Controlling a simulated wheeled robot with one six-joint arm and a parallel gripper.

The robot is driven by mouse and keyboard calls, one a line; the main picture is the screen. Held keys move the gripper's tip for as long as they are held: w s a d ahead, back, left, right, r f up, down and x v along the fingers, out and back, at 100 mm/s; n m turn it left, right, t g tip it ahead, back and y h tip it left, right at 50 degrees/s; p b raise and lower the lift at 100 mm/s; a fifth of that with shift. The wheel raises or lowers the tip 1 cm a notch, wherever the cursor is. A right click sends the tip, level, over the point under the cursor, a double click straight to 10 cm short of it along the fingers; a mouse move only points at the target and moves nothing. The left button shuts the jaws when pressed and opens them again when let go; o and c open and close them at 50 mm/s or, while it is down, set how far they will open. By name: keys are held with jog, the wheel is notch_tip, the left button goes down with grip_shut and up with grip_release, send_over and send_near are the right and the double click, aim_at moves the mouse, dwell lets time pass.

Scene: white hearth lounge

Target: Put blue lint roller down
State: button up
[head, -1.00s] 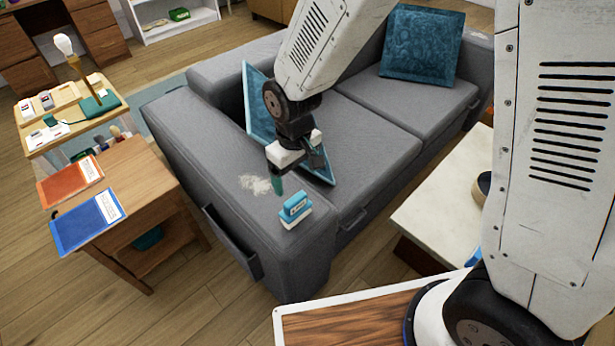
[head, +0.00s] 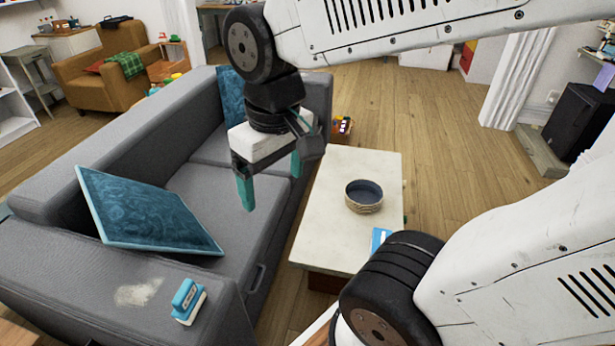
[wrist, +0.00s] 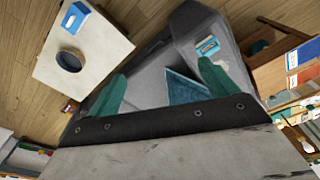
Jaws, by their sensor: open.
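The blue lint roller (head: 187,300), blue on top with a white lower part, rests on the grey sofa's near arm (head: 60,285). It lies just right of a pale patch of lint (head: 138,292). It also shows in the wrist view (wrist: 208,46), lying on the sofa arm. My gripper (head: 270,180) is open and empty, its teal fingers spread and pointing down. It is raised over the sofa's front side near the pale table, well apart from the roller. In the wrist view the gripper (wrist: 163,68) has nothing between its fingers.
A teal cushion (head: 145,215) leans on the sofa seat. A pale low table (head: 335,235) holds a dark round bowl (head: 364,195) and a flat blue item (head: 380,240), partly hidden by my arm. Open wood floor (head: 430,120) lies beyond the table.

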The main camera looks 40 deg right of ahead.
jog(key=s+d+r+m, duration=0.1)
jog(key=s+d, duration=0.1)
jog(key=s, duration=0.3)
jog(key=shift+s+r, duration=0.2)
jog(key=shift+r, duration=0.1)
jog(key=shift+d, duration=0.1)
dwell(0.9)
